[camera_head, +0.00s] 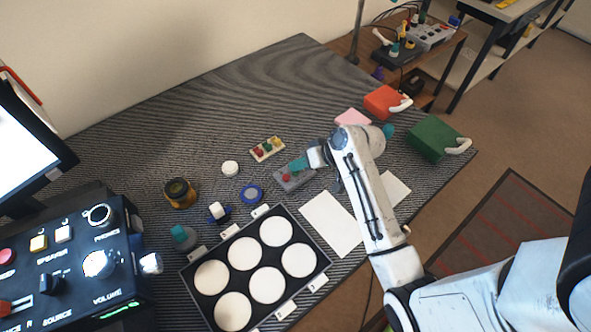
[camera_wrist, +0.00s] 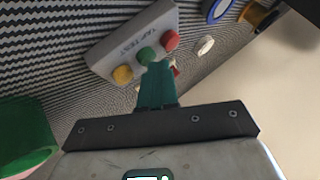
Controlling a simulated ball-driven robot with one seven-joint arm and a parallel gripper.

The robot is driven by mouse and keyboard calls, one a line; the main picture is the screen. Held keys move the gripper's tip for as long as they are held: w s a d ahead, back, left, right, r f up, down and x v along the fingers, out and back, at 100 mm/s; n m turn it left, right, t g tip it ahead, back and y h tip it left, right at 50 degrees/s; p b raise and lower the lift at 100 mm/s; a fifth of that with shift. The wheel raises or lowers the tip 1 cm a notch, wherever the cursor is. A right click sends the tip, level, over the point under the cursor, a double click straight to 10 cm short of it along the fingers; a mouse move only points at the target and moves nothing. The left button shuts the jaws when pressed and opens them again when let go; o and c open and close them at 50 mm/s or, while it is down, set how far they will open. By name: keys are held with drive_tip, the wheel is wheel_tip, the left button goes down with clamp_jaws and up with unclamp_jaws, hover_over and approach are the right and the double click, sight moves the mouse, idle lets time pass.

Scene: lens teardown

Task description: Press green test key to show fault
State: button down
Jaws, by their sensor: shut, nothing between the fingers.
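The grey test box (camera_head: 296,181) lies on the striped mat, partly hidden in the head view by my gripper. In the wrist view the test box (camera_wrist: 112,44) shows dark lettering and a row of yellow (camera_wrist: 123,74), green (camera_wrist: 147,56) and red (camera_wrist: 170,40) keys. My gripper (camera_head: 301,166) is over the box, and its teal fingers (camera_wrist: 158,72) are shut with nothing between them. In the wrist view the fingertips overlap the edge of the green key. I cannot tell whether they touch it.
A cream block with coloured tops (camera_head: 267,149), a white disc (camera_head: 230,168) and a blue ring (camera_head: 251,194) lie close by. A black tray (camera_head: 325,262) with several white pads is in front. Red (camera_head: 382,103) and green (camera_head: 432,139) boxes stand right. The mat's back (camera_head: 215,105) is clear.

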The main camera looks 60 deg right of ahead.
sight(299, 172)
idle(0.6)
drive_tip(key=shift+r+p, duration=0.75)
drive_tip(key=shift+p, duration=0.2)
wheel_tip(299, 172, up, 5)
drive_tip(key=p, duration=0.5)
idle(0.5)
drive_tip(key=s+a+n+g+h, duration=0.1)
drive_tip(key=s+a+n+g, duration=0.1)
drive_tip(key=s+a, duration=0.5)
drive_tip(key=s+a+n+g+h, duration=0.2)
drive_tip(key=s+a+g, duration=0.3)
drive_tip(key=s, duration=0.7)
drive_tip(key=shift+a+g, duration=0.3)
drive_tip(key=shift+a, duration=0.55)
